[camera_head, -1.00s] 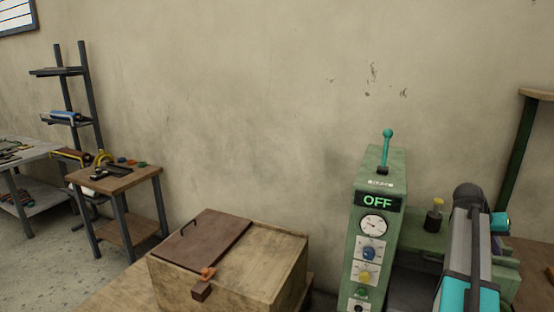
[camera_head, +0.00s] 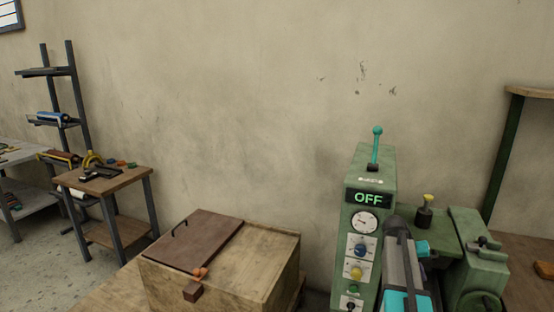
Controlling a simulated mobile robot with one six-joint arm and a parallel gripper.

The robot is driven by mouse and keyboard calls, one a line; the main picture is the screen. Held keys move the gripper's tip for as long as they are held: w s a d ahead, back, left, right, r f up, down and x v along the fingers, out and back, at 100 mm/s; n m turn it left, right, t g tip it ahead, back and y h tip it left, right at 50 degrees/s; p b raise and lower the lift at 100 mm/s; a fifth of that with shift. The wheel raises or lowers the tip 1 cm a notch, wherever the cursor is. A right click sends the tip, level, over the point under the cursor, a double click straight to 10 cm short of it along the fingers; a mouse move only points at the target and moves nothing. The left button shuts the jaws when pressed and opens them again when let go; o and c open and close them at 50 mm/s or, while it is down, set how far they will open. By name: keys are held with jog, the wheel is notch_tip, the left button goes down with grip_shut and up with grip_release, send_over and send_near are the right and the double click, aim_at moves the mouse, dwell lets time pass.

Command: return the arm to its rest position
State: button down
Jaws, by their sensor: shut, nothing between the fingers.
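My arm (camera_head: 401,262), grey with teal and black parts, rises from the bottom edge at the lower right. Its upper end stands in front of the green machine (camera_head: 373,184) and hides part of its lower right side. My gripper is not in view. The machine's display (camera_head: 368,198) reads OFF in green. A teal lever (camera_head: 376,146) stands upright on top of it.
A wooden box (camera_head: 262,262) with a brown lid (camera_head: 194,239) sits at the bottom centre. A small table (camera_head: 135,177) with tools and a dark shelf rack (camera_head: 72,97) stand at left. A wooden-topped stand (camera_head: 530,92) is at right. The wall between is bare.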

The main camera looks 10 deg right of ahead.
jog(key=s+a+f+n+g+y, duration=0.15)
jog(key=s+a+f, duration=0.25)
jog(key=a+f, duration=1.05)
jog(key=s+a+f+n+g+y, duration=0.1)
jog(key=s+a+f+n, duration=0.25)
jog(key=a+f, duration=1.05)
jog(key=s+a+f+g+y, duration=0.1)
jog(key=s+a+f, duration=0.3)
jog(key=s, duration=0.5)
jog(key=s+a+f+n+y+b, duration=0.1)
jog(key=s+a+f, duration=0.3)
jog(key=s+a, duration=0.4)
jog(key=s+a+f+n+g+y, duration=0.1)
jog(key=s+a+f+y, duration=0.1)
jog(key=s+a+f, duration=0.3)
jog(key=s+a, duration=0.1)
jog(key=s, duration=0.3)
jog(key=shift+s+g, duration=0.35)
jog(key=shift+r, duration=0.1)
